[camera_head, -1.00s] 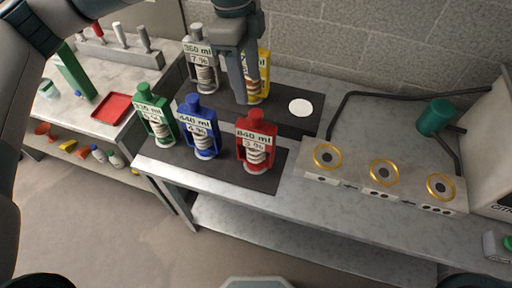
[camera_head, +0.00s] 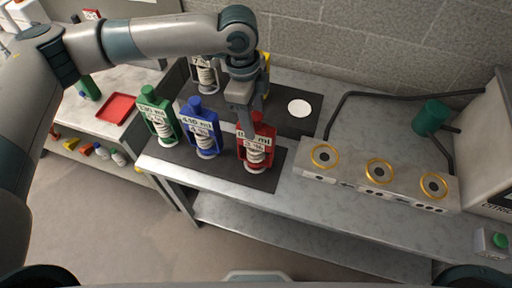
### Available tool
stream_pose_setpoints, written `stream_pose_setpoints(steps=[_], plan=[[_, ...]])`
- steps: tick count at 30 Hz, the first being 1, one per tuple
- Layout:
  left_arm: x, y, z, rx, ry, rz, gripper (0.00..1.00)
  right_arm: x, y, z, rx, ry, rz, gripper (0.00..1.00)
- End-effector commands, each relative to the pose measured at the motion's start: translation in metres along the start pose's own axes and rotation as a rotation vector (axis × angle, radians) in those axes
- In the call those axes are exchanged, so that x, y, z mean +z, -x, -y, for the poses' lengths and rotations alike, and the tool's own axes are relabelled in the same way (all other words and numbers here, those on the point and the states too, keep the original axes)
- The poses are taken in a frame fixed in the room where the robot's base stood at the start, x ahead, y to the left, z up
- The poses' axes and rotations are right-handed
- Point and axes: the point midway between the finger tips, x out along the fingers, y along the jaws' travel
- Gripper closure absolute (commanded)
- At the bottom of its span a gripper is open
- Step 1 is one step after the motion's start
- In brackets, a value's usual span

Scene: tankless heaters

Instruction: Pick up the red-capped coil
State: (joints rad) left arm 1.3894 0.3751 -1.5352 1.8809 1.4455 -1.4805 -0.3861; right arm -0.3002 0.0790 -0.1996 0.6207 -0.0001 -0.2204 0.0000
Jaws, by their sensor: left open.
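The red-capped coil (camera_head: 257,158) stands upright on the front dark mat, at the right end of a row, with a white label on its frame. My right gripper is not in view.
A blue-capped coil (camera_head: 203,128) and a green-capped coil (camera_head: 158,115) stand to the left. A grey-capped coil (camera_head: 204,74) and a mostly hidden yellow one stand behind. A white disc (camera_head: 299,108) and a unit with gold rings (camera_head: 378,172) lie to the right.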

Motion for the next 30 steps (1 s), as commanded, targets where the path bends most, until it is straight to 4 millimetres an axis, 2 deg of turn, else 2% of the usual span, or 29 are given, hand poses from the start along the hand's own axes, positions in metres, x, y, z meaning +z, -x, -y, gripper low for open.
stream_pose_setpoints(steps=[8, 15, 21, 30], plan=[[0.0, -0.005, 0.0, 0.003, 0.001, -0.001, 0.5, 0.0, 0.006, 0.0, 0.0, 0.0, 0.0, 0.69], [0.001, -0.03, 0.003, 0.003, 0.001, 0.0, 0.5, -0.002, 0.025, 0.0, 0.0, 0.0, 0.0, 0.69], [0.002, -0.05, 0.003, 0.002, 0.0, 0.0, 0.5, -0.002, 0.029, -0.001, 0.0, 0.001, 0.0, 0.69], [0.002, -0.052, 0.003, 0.001, 0.0, 0.0, 0.5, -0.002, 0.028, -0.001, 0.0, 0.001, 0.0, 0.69]])
